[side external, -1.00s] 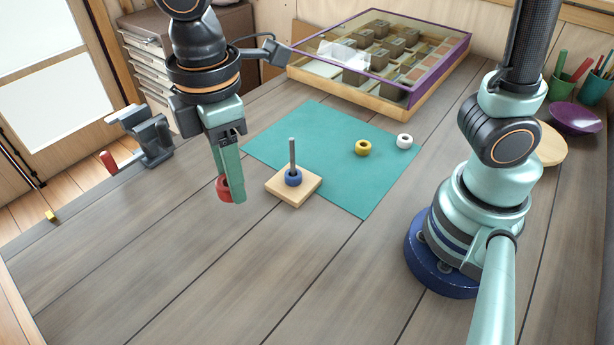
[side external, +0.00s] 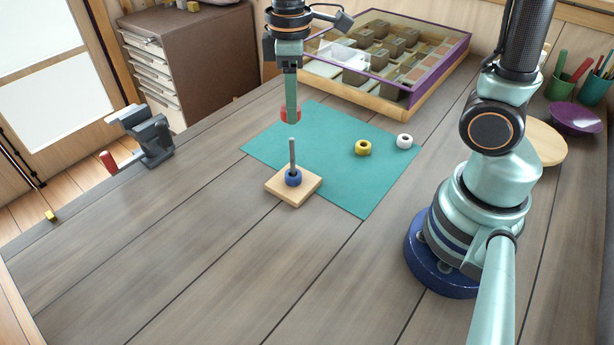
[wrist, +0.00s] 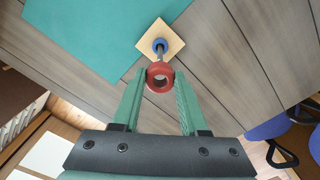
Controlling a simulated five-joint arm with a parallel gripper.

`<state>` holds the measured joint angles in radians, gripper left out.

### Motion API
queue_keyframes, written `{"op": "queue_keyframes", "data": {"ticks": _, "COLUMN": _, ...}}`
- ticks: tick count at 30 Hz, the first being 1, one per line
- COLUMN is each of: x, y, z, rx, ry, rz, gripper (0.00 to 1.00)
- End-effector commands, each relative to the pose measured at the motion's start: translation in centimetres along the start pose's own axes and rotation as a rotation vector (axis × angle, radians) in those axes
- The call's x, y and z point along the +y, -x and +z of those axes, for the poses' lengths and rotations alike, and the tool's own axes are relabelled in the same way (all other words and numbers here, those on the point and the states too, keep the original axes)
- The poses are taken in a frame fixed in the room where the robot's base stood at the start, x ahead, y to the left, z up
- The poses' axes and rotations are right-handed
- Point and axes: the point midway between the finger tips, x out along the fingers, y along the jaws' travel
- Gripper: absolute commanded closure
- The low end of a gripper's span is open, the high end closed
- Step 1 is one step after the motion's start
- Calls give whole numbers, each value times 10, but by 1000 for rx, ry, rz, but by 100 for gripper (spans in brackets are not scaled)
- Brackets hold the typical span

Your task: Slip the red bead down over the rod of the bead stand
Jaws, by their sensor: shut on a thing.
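The bead stand is a square wooden base (side external: 276,186) with an upright grey rod (side external: 292,153), partly on the teal mat. A blue bead (side external: 293,178) sits around the rod at its foot. My gripper (side external: 291,117) is shut on the red bead (side external: 284,114), above the rod's tip and apart from the base in the side view. In the wrist view the red bead (wrist: 160,77) sits between the fingertips, its hole visible. The rod (wrist: 161,55) and blue bead (wrist: 160,45) show just beyond it.
A yellow bead (side external: 363,148) and a white bead (side external: 404,141) lie on the teal mat (side external: 340,180) to the right. A glass-topped case (side external: 380,60) stands behind. A vise (side external: 150,140) is at the left table edge. The front table is clear.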

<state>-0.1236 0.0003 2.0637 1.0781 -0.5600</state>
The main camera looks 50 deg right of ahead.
Motion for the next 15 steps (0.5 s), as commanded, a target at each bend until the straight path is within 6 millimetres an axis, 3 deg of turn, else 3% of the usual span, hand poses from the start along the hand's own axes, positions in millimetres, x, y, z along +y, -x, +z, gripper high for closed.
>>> {"op": "queue_keyframes", "data": {"ticks": 15, "x": 0, "y": -28, "z": 0, "rx": -1, "ry": 1, "rz": 0, "gripper": 100}}
